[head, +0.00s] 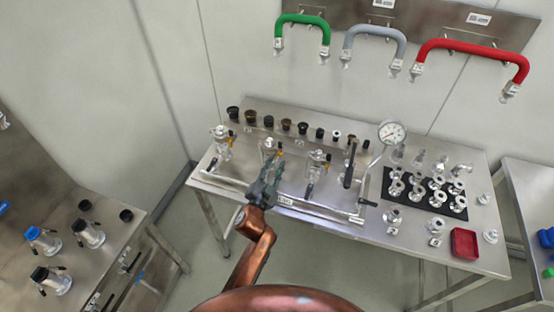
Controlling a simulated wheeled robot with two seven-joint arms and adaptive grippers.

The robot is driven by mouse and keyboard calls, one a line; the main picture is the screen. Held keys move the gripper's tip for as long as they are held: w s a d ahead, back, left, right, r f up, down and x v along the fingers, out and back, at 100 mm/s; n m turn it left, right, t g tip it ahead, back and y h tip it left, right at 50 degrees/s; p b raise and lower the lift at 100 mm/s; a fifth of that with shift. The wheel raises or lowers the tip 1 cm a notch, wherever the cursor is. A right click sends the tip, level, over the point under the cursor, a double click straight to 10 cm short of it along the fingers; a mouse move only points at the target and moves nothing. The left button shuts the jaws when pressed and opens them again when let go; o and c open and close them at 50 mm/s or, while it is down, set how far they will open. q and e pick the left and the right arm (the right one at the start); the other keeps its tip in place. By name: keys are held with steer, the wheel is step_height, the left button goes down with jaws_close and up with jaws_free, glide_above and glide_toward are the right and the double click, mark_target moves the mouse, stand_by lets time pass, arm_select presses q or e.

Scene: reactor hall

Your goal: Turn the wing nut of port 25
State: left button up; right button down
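A row of metal port fittings stands on the steel table (480,250): a left fitting (221,142), a middle fitting (268,147) and a right fitting (317,160). Small dark and orange parts show on them. The port numbers are too small to read, so I cannot tell which is port 25, and no wing nut can be made out clearly. My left gripper (270,170) is at the middle fitting, in front of it and partly covering it. I cannot tell whether it touches it or whether its fingers are open. My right gripper is not in view.
A pressure gauge (391,132) and an upright black handle (349,164) stand right of the fittings. Dark caps (285,124) line the back edge. A black mat (462,208) with metal fittings and a red tray (464,243) lie right. Coloured hoses (470,46) hang above.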

mark_target(279, 155)
arm_select(q)
steer(key=shift+x, duration=1.2)
steer(key=shift+c, duration=0.7)
jaws_close()
